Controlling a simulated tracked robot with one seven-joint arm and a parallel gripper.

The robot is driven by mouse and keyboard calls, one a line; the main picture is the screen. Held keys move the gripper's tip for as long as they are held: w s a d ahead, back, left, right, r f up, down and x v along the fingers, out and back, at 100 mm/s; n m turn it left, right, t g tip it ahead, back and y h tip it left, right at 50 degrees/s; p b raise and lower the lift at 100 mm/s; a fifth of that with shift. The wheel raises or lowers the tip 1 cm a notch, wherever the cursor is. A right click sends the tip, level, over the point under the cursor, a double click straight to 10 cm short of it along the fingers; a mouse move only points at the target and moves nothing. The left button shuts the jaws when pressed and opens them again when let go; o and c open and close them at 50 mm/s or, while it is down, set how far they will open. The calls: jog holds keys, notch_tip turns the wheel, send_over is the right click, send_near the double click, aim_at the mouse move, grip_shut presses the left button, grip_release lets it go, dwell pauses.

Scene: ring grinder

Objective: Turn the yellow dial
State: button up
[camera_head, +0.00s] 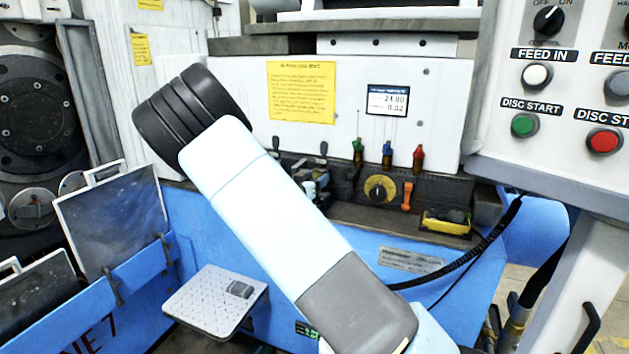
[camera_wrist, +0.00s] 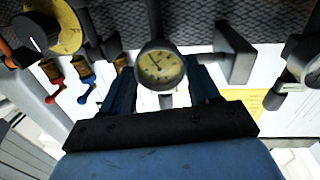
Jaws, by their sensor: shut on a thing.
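The yellow dial (camera_head: 380,189) sits on the dark panel strip below the white machine face. It has a black knob in its middle. It also shows at the upper left of the wrist view (camera_wrist: 68,30), cut by the picture edge. My gripper (camera_wrist: 162,75) is to one side of the dial, apart from it. Its two dark blue fingers flank a small round gauge (camera_wrist: 160,68) with a pale face and a needle, and are shut on it. In the head view my arm hides most of the gripper.
Green, blue (camera_head: 387,152) and red (camera_head: 419,157) levers stand above the dial. The control box (camera_head: 560,150) is at the right. A dark cable runs below.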

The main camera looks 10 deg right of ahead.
jog(key=o, duration=1.1)
jog(key=v, duration=1.3)
jog(key=shift+s+a+f, duration=0.1)
jog(key=shift+s+a, duration=0.15)
jog(key=shift+a, duration=0.1)
